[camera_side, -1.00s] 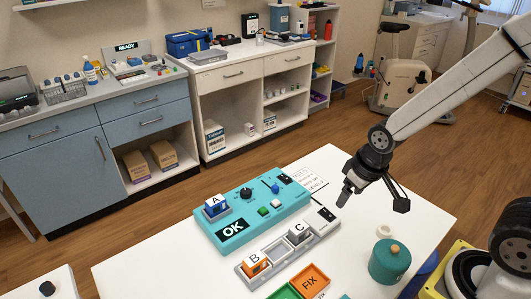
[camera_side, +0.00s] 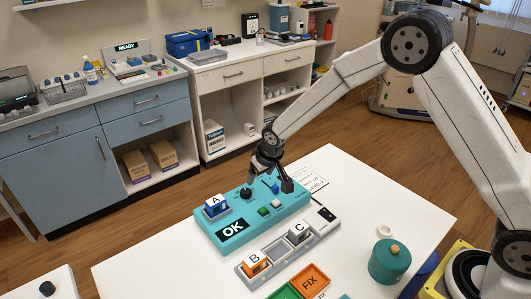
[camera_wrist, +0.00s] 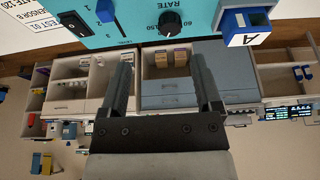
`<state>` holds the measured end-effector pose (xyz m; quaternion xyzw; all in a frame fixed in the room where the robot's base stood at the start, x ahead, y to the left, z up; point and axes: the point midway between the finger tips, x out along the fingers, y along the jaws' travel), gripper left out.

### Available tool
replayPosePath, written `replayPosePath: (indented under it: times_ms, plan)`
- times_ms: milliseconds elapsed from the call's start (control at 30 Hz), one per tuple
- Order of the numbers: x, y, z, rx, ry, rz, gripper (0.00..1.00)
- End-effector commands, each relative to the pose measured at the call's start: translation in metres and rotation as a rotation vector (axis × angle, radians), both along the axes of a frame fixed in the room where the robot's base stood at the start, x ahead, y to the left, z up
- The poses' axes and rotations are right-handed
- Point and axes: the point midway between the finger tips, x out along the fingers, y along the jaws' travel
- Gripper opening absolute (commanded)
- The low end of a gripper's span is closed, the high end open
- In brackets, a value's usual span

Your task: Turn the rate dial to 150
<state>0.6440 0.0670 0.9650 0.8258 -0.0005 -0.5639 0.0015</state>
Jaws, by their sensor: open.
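The rate dial is a black knob (camera_side: 246,192) on the turquoise console (camera_side: 290,204). In the wrist view the dial (camera_wrist: 170,22) shows at the top, beside the word RATE and a 60; its exact setting is too small to read. My gripper (camera_side: 268,183) is above the back of the console, pointing down, with one finger near the dial and the other over the right side. In the wrist view my gripper (camera_wrist: 161,62) is open, with nothing between its fingers, and the dial lies beyond the fingertips.
Block A (camera_side: 215,206) sits left of the dial. A blue slider knob (camera_wrist: 105,10) and a black rocker switch (camera_wrist: 72,22) are on the console's other side. A grey tray (camera_side: 274,252) with blocks B and C is in front. A teal pot (camera_side: 389,262) stands right.

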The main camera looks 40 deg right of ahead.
Motion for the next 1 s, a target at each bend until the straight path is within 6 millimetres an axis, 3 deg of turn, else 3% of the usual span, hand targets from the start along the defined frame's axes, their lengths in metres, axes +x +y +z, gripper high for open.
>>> replayPosePath:
  times_ms: [233, 667, 1000]
  plan:
    - [0.024, 0.012, -0.018, 0.003, -0.018, 0.001, 0.82]
    - [0.027, 0.013, -0.024, 0.003, -0.019, 0.001, 0.82]
    - [0.037, 0.013, -0.049, 0.003, -0.019, 0.0, 0.82]
